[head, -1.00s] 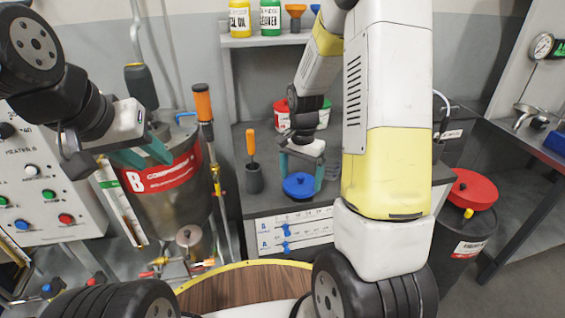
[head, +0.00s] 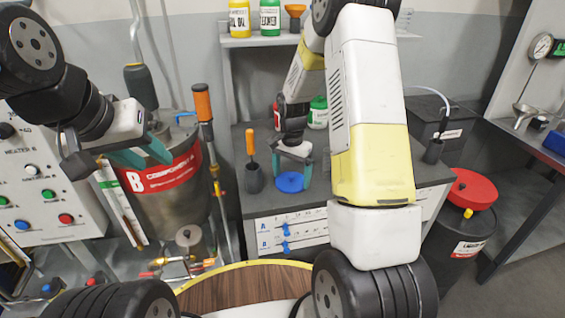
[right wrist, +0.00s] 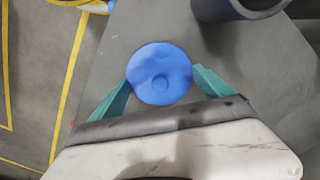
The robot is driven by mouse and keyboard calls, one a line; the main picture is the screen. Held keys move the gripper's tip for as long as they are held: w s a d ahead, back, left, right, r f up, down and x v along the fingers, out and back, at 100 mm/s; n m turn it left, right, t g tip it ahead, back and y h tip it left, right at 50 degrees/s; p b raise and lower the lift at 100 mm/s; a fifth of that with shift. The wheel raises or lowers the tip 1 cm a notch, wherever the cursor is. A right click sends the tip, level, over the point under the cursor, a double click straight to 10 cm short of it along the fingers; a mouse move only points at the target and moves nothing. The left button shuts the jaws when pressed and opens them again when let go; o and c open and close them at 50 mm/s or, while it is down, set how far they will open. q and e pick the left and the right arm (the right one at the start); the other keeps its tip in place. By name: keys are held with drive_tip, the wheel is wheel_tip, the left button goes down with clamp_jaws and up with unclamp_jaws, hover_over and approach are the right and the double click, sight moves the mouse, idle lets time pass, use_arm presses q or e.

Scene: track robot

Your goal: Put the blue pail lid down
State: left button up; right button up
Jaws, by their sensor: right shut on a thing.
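The blue pail lid (head: 290,182) is a round disc with a small knob in its middle. It is over the grey counter (head: 330,190), near its front edge. My right gripper (head: 291,176) points down with its teal fingers on either side of the lid, shut on its rim. The lid also shows between the fingers in the right wrist view (right wrist: 160,72). I cannot tell whether its underside touches the counter. My left gripper (head: 158,164) is at the left, in front of the steel tank, with its fingers apart and nothing between them.
A dark cup (head: 254,180) with an orange-handled tool stands left of the lid. Red and green-white pails (head: 318,113) stand behind my right arm. A black drum with a red lid (head: 470,188) is at the right. My right forearm hides part of the counter.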

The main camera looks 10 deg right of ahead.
drive_tip(key=o, duration=1.1)
drive_tip(key=shift+f, duration=0.1)
drive_tip(key=shift+c, duration=0.2)
wheel_tip(320, 180, up, 12)
wheel_tip(320, 180, up, 6)
drive_tip(key=r+n+t, duration=0.1)
drive_tip(key=n, duration=0.1)
hover_over(291, 175)
drive_tip(key=s, duration=0.4)
drive_tip(key=s+a+r+n+t+y, duration=0.1)
drive_tip(key=s+r+n+t, duration=0.1)
drive_tip(key=s, duration=0.8)
drive_tip(key=s+a+r+n+t+y, duration=0.1)
drive_tip(key=s+r+n+t, duration=0.2)
drive_tip(key=s, duration=0.7)
wheel_tip(291, 175, up, 4)
drive_tip(key=shift+s+n, duration=0.15)
drive_tip(key=shift+n, duration=0.95)
